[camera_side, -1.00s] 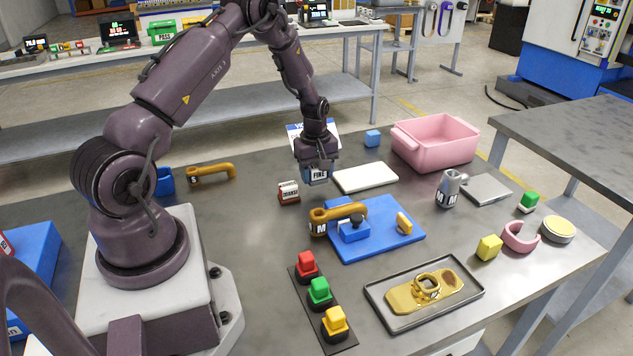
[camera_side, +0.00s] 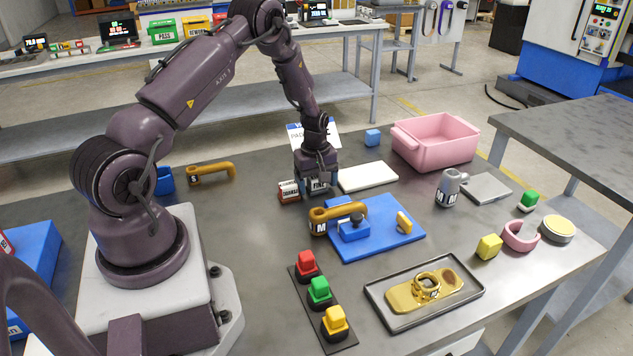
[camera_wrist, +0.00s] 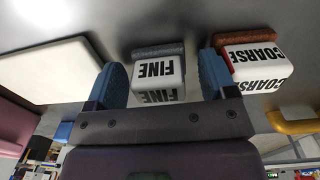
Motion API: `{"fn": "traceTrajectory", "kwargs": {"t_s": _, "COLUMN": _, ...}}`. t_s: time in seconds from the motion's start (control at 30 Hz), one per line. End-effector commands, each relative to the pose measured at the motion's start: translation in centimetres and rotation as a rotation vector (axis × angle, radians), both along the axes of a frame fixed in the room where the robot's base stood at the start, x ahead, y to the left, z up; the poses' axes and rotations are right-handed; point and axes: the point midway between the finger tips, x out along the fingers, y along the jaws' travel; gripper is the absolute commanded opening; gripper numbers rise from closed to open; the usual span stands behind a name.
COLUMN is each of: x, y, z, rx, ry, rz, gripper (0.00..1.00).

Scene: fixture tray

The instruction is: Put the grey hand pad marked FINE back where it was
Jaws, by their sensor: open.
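The grey hand pad marked FINE (camera_side: 319,186) stands on the grey bench, beside the hand pad marked COARSE (camera_side: 289,191). In the wrist view the FINE pad (camera_wrist: 158,72) has a white lettered block with a grey strip along one edge. My gripper (camera_wrist: 163,78) is open, with one blue finger on each side of the FINE pad's block. In the side view my gripper (camera_side: 318,180) is low over the pad and hides its upper part. The COARSE pad (camera_wrist: 252,66), with a reddish-brown strip, is just outside one finger in the wrist view.
A white slab (camera_side: 367,177) lies close on the right of the FINE pad. A blue plate (camera_side: 385,241) with an orange handle marked M (camera_side: 338,211) lies in front. A pink bin (camera_side: 435,142) stands at the back right. Bare bench lies left of the COARSE pad.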

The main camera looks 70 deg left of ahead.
Motion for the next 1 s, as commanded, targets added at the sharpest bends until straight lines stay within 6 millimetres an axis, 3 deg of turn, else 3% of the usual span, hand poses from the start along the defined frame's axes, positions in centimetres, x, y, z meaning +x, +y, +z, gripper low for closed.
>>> {"fn": "traceTrajectory", "kwargs": {"t_s": 0.17, "x": 0.0, "y": 0.0, "z": 1.7, "rx": 0.002, "ry": -0.003, "rz": 0.000, "gripper": 0.78}}
{"fn": "traceTrajectory", "kwargs": {"t_s": 0.6, "x": -0.2, "y": 0.0, "z": 10.4, "rx": 0.002, "ry": -0.003, "rz": -0.001, "gripper": 0.78}}
{"fn": "traceTrajectory", "kwargs": {"t_s": 0.77, "x": -0.3, "y": -0.1, "z": 12.0, "rx": 0.001, "ry": -0.001, "rz": -0.002, "gripper": 0.78}}
{"fn": "traceTrajectory", "kwargs": {"t_s": 0.87, "x": -0.1, "y": -0.8, "z": 13.5, "rx": 0.006, "ry": -0.014, "rz": -0.035, "gripper": 0.78}}
{"fn": "traceTrajectory", "kwargs": {"t_s": 1.0, "x": 0.3, "y": -4.2, "z": 18.3, "rx": 0.028, "ry": -0.064, "rz": -0.193, "gripper": 0.78}}
